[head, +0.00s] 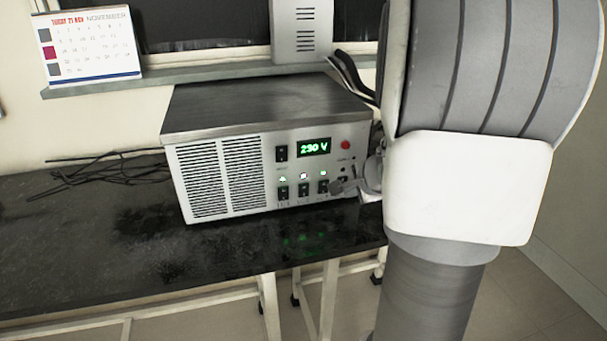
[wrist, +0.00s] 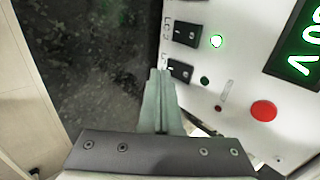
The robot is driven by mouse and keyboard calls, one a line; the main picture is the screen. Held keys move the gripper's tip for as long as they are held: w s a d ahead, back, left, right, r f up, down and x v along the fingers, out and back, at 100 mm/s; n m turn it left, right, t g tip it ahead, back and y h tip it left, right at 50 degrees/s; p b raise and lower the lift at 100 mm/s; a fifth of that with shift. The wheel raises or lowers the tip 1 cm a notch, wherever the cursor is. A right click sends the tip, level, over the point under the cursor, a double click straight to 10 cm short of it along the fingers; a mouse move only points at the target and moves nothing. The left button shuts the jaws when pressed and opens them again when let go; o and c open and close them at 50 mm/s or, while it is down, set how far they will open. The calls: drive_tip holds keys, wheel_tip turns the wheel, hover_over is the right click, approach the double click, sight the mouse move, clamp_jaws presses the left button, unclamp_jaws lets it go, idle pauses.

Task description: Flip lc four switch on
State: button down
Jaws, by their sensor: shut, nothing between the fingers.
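The LC4 switch (wrist: 180,70) is a small black rocker on the panel in the wrist view, its label partly hidden. The small light beside it (wrist: 204,80) is dark green and looks unlit. My gripper (wrist: 160,73) is shut and empty, its fingertips right beside this switch; I cannot tell if they touch it. In the head view my gripper (head: 343,187) is at the right end of the switch row and the LC4 switch is mostly hidden. The LC3 switch (wrist: 187,30) has a bright green light (wrist: 217,41) beside it.
The metal power supply (head: 218,180) stands on a dark bench (head: 110,250). Its panel has a green voltage display (head: 314,148), a red button (head: 345,145) and other switches (head: 283,193). Black cables (head: 110,168) lie at left. The front left bench is clear.

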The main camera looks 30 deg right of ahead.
drive_tip(key=shift+w+d, duration=0.1)
drive_tip(key=shift+w, duration=0.6)
drive_tip(key=shift+f, duration=0.1)
drive_tip(key=shift+w+f+b, duration=0.1)
drive_tip(key=shift+w+b, duration=0.05)
drive_tip(key=shift+b, duration=0.15)
drive_tip(key=shift+r+p, duration=0.75)
drive_tip(key=shift+r, duration=0.2)
drive_tip(key=shift+s, duration=0.2)
